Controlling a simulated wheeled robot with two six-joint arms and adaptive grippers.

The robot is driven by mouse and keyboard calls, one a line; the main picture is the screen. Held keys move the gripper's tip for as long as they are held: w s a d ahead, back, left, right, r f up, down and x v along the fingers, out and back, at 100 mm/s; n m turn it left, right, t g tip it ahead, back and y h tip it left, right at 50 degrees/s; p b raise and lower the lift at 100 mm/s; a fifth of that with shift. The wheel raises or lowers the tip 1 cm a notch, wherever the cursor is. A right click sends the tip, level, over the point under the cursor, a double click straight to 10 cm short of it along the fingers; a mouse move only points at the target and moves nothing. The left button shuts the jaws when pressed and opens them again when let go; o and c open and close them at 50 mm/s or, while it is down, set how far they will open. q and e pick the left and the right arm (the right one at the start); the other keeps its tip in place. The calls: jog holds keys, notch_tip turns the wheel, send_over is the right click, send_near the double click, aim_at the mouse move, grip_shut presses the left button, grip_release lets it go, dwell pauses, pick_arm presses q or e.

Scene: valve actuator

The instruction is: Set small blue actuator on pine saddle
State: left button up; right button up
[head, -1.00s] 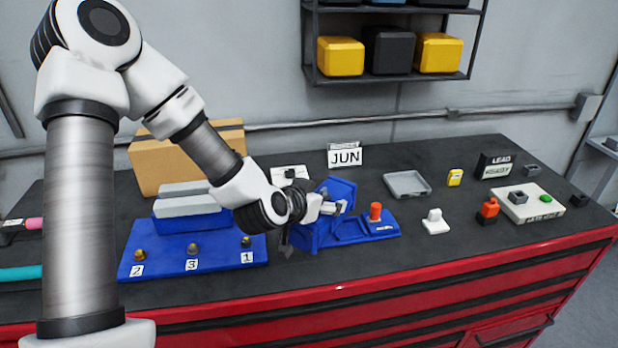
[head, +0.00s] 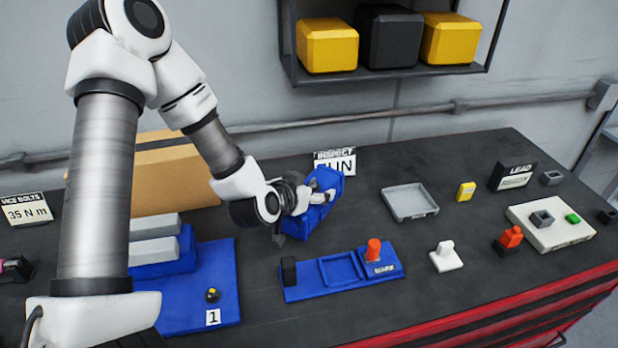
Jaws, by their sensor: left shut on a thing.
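My left gripper (head: 303,199) is shut on a blue angular part (head: 322,212), held above the dark bench. The gripper covers some of this part, so I cannot tell for certain that it is the small blue actuator. Below and in front of it lies a flat blue fixture (head: 341,270) with a shallow recess, a black block (head: 288,271) at its left end and an orange-red cylinder (head: 374,250) at its right. I cannot make out a pine saddle. My right gripper is not in view.
A cardboard box (head: 165,175) and a blue board (head: 215,265) with grey bars lie left. The sign (head: 335,161) stands behind the held part. A grey tray (head: 410,203), white piece (head: 446,257) and pale plate (head: 565,231) lie right. A shelf (head: 390,74) hangs behind.

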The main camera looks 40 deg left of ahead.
pick_arm(q)
jog(key=shift+w+f, duration=0.1)
jog(key=shift+f, duration=1.95)
jog(key=shift+f, duration=0.15)
jog(key=o, duration=1.8)
jog(key=shift+c, duration=0.2)
